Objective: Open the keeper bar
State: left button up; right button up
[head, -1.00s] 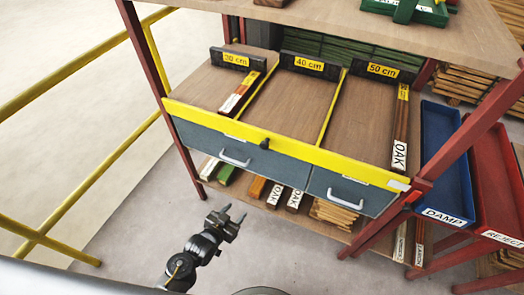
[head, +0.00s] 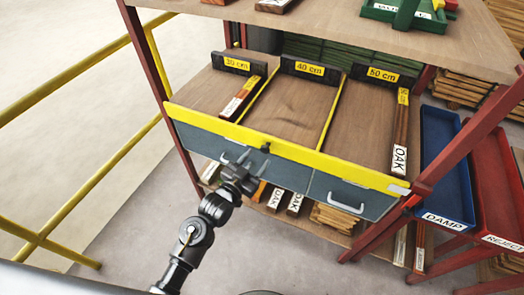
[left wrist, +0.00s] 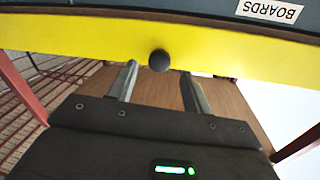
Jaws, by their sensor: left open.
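The keeper bar (head: 320,164) is a long yellow bar across the front edge of the sloped, divided board shelf. A small black knob (head: 265,148) sits near its middle. My left gripper (head: 246,167) is just in front of the bar, near the knob. The left wrist view shows its two fingers (left wrist: 158,78) open, with the round knob (left wrist: 159,61) at the gap between their tips and the yellow bar (left wrist: 80,38) behind. I cannot tell whether the fingers touch the knob. My right gripper is not in view.
Oak boards (head: 400,135) lie in the shelf's lanes. Grey drawers with handles (head: 345,208) sit below the bar. A blue DAMP tray (head: 440,160) and a red REJECT tray (head: 490,190) stand right. A yellow railing (head: 90,185) runs at left.

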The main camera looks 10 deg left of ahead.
aim_at(264, 151)
pick_arm(q)
jog(key=shift+x, duration=2)
jog(key=shift+c, duration=0.3)
grip_shut()
